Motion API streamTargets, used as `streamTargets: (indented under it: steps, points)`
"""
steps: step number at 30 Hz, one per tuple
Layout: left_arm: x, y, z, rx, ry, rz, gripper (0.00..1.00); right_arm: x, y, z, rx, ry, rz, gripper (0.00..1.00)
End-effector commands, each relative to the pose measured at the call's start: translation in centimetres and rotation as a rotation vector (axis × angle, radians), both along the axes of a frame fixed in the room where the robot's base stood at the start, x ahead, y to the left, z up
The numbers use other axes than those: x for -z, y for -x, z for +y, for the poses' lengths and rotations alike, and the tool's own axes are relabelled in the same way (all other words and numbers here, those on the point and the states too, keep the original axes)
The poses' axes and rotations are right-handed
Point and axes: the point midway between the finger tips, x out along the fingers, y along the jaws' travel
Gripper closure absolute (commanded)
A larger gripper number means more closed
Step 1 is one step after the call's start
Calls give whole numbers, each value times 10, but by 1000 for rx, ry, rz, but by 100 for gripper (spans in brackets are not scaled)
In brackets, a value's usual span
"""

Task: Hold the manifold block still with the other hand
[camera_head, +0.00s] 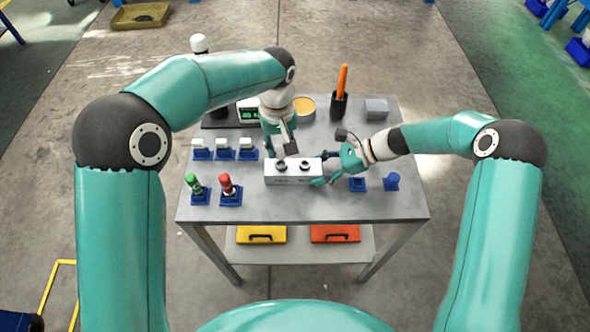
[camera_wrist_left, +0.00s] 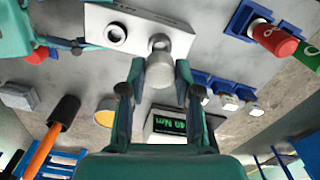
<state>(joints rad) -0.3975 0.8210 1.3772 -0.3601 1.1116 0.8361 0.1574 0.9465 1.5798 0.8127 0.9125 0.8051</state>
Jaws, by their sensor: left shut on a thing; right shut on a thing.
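The manifold block (camera_head: 292,178) is a white box with two dark round ports on top, near the middle of the grey table. In the left wrist view the block (camera_wrist_left: 92,20) shows at the top. My left gripper (camera_head: 285,148) is over the block's back edge. In its wrist view, the gripper (camera_wrist_left: 160,68) is shut on a pale grey cylinder (camera_wrist_left: 160,73), whose end is at one port; how far it is seated cannot be told. My right gripper (camera_head: 322,169) is shut on the block's right end, and shows at the left of the wrist view (camera_wrist_left: 62,42).
Several blue stands with white-topped parts (camera_head: 224,150) are at the left, with a green part (camera_head: 194,184) and a red part (camera_head: 227,186) in front. Blue stands (camera_head: 357,184) are at the right. A display (camera_head: 249,113) and an orange-handled tool (camera_head: 342,80) stand behind.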

Motion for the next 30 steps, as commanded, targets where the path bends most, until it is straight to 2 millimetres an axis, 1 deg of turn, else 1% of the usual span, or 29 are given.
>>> streamTargets:
  steps: [6,14,15,19,30]
  points:
    - [-8,0,0,0,1,-2,100,0,0,0,0,1,-2,90]
    - [-9,0,0,0,1,-1,100,0,0,0,-1,1,-2,90]
    - [-9,0,0,1,1,-1,100,0,0,0,-1,1,-2,36]
    - [-9,0,0,1,1,-1,100,0,0,0,-1,0,-1,15]
    - [-8,0,0,1,1,-1,100,-1,0,-1,0,0,-1,14]
